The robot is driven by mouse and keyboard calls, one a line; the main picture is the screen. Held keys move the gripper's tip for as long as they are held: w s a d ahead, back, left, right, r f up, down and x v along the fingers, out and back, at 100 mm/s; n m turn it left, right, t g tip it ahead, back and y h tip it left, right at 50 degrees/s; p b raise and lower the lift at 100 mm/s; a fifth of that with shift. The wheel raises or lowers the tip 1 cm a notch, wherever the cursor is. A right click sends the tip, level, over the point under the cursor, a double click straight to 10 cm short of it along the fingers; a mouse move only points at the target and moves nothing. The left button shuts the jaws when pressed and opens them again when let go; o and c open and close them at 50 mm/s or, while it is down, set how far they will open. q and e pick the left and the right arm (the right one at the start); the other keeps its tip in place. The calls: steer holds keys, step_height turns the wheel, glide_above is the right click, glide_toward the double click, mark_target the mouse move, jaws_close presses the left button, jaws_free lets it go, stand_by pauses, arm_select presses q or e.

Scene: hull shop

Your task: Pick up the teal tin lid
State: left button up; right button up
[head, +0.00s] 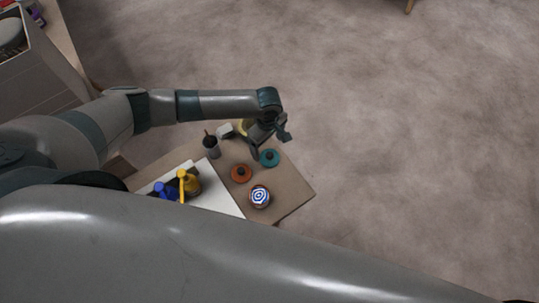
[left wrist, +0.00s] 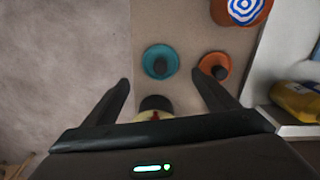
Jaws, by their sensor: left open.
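The teal tin lid (head: 269,158) is a small round disc with a dark knob, lying on a brown tabletop (head: 292,190). It also shows in the left wrist view (left wrist: 160,62), beyond the fingertips and near the middle. My left gripper (head: 270,139) is above the table beside the teal lid, apart from it. Its two fingers (left wrist: 163,82) are spread and nothing is between their tips. An orange lid (head: 241,173) with a dark knob lies beside the teal one; in the left wrist view it is to the right (left wrist: 214,66). My right gripper is not seen.
A round item with a blue and white ringed top (head: 259,196) stands near the table's front. A yellow bottle (head: 188,184) and a blue item (head: 165,191) are on a white surface at left. A dark-topped item (head: 211,146) and a pale yellow item (head: 241,127) stand near my left gripper.

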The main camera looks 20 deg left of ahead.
mark_target(269, 154)
arm_select(q)
steer(key=shift+f, duration=0.4)
steer(key=shift+s+d+f+p, duration=0.2)
steer(key=shift+f+p, duration=0.15)
steer(key=shift+f, duration=0.6)
steer(key=shift+s+d+f+p, duration=0.15)
steer(key=shift+f+p, duration=0.2)
steer(key=shift+f, duration=0.6)
steer(key=shift+w+f, duration=0.1)
steer(key=shift+f, duration=0.6)
steer(key=c, duration=1.1)
